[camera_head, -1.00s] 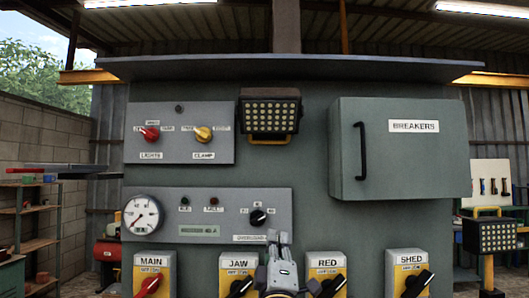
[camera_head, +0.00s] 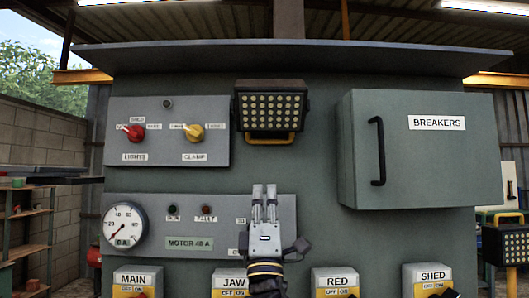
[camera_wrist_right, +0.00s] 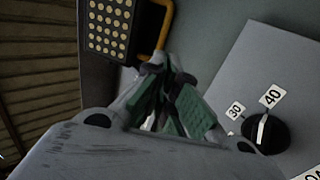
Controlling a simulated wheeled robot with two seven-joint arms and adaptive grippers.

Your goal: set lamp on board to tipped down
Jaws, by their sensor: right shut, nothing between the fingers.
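The lamp (camera_head: 271,108) is a black box with a grid of pale LEDs, mounted at the top middle of the grey-green board (camera_head: 316,170). A yellow handle (camera_head: 270,138) hangs under it. The lamp face looks forward, towards me. My right gripper (camera_head: 264,187) is below the lamp handle, pointing up, shut and empty, apart from it in the head view. In the right wrist view the lamp (camera_wrist_right: 110,25) and its yellow handle (camera_wrist_right: 163,35) are beyond the fingertips (camera_wrist_right: 160,75). My left gripper is not in view.
A breaker box (camera_head: 420,150) with a black handle juts out at the right. A panel with a red knob (camera_head: 134,132) and yellow knob (camera_head: 193,132) is left of the lamp. A gauge (camera_head: 124,225) sits lower left. The overload dial (camera_wrist_right: 266,133) is near my right gripper.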

